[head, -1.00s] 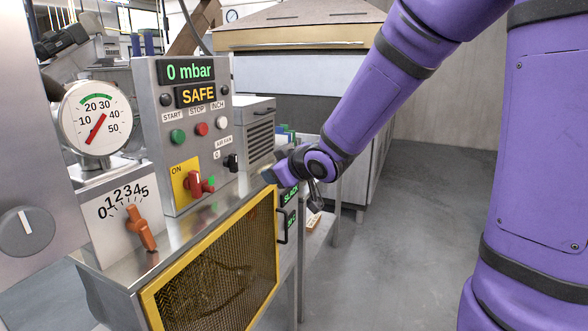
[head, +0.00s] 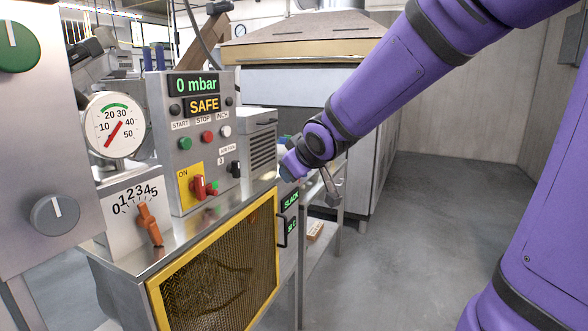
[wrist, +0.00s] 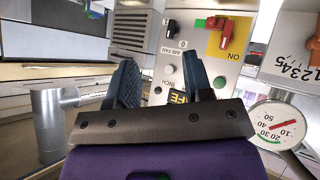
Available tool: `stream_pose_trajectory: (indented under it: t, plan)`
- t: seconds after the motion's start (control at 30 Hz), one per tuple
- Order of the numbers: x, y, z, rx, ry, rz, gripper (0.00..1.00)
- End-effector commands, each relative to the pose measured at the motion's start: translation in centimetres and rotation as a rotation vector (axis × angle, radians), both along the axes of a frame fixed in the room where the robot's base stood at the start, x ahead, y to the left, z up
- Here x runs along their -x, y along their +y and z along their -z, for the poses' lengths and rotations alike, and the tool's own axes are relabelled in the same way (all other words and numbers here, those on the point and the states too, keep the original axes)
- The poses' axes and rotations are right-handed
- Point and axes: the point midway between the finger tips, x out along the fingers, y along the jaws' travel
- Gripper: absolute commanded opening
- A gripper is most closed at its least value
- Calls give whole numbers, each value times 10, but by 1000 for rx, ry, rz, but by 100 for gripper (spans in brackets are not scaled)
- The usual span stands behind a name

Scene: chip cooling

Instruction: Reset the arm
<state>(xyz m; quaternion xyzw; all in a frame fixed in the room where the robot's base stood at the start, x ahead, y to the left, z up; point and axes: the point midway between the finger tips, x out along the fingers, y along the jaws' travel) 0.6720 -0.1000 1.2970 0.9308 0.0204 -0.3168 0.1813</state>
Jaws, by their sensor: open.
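My purple arm reaches from the upper right across the head view. Its wrist is beside the right end of the control box (head: 215,110), over the far end of the steel cabinet. In the wrist view my gripper (wrist: 172,80) shows two dark blue fingers, spread apart with nothing between them. The control panel, upside down there, lies beyond the fingers. In the head view the fingers are mostly hidden behind my wrist.
The panel reads 0 mbar and SAFE, with a red switch (head: 200,188) by ON. A gauge (head: 114,126) and an orange selector knob (head: 149,225) are at left. A yellow-framed mesh guard (head: 220,275) fronts the cabinet. Open floor (head: 410,230) lies right.

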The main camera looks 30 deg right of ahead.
Motion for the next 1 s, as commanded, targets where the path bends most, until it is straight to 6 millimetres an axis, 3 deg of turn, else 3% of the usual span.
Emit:
stream_pose_trajectory:
  t: [0.33,0.47,0.67,1.0]
  plan:
    - [0,0,0,0,-1,0,46]
    - [10,0,-4,-4,13,18,46]
    - [64,3,-18,-48,103,110,46]
    - [188,19,-24,-211,331,223,46]
